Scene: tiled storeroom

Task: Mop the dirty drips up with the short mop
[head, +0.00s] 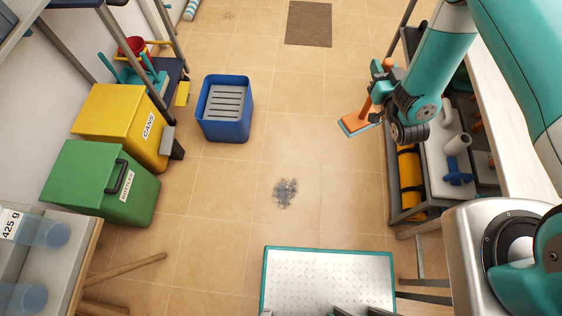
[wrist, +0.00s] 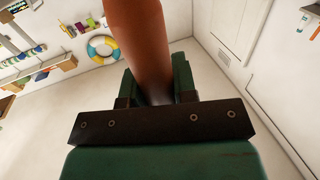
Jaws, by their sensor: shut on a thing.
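My gripper (head: 378,78) is at the upper right in the head view, shut on the orange handle of the short mop (head: 357,121). The mop's flat orange head with a pale blue-grey edge hangs below the gripper, beside the right-hand shelf. In the wrist view, the mop's handle (wrist: 139,40) stands between the green jaws (wrist: 155,88). A patch of grey dirty drips (head: 285,192) lies on the tiles in the middle of the floor, apart from the mop.
A blue bucket with a slatted grey top (head: 226,132) stands left of centre. Yellow (head: 100,128) and green (head: 75,180) bins line the left. A shelf unit (head: 424,212) stands on the right. My metal-plated base is at the bottom. A brown mat (head: 309,24) lies far off.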

